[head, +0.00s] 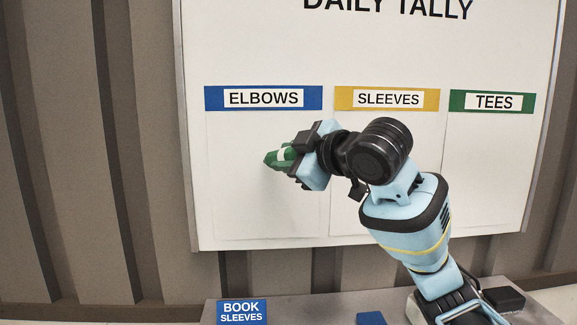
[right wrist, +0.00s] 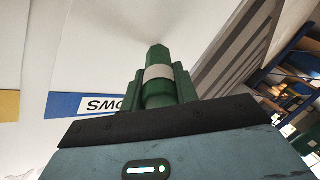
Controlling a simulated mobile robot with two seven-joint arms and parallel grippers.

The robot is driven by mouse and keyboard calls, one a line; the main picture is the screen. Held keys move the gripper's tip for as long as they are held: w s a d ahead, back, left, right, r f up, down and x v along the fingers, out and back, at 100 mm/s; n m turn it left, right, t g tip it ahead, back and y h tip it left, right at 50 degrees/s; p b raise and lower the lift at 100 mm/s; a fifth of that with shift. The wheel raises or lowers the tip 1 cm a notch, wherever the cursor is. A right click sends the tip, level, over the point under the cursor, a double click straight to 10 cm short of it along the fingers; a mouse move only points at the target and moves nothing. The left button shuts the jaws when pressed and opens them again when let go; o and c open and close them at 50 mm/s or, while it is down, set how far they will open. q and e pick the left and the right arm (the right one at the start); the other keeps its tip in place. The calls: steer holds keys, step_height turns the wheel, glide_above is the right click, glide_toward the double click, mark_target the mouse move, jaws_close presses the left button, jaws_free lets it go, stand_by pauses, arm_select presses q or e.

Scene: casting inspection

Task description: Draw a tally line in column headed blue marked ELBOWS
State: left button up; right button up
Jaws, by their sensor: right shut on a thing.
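A white tally board (head: 480,190) headed DAILY TALLY hangs on the wall. Its left column has a blue header (head: 213,98) marked ELBOWS, and the area below shows no clear line. My right gripper (head: 292,157) is shut on a green marker (head: 274,160) with a white band. The marker points left, in front of the ELBOWS column below its header. I cannot tell whether its tip touches the board. In the right wrist view the marker (right wrist: 158,88) stands between the fingers, with the blue header (right wrist: 66,106) beside it. My left gripper is not in view.
A yellow SLEEVES header (head: 345,99) and a green TEES header (head: 459,101) mark the other columns.

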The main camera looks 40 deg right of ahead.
steer(key=shift+r, duration=0.3)
steer(key=shift+r, duration=1.5)
steer(key=shift+f, duration=1.55)
steer(key=shift+f, duration=1.45)
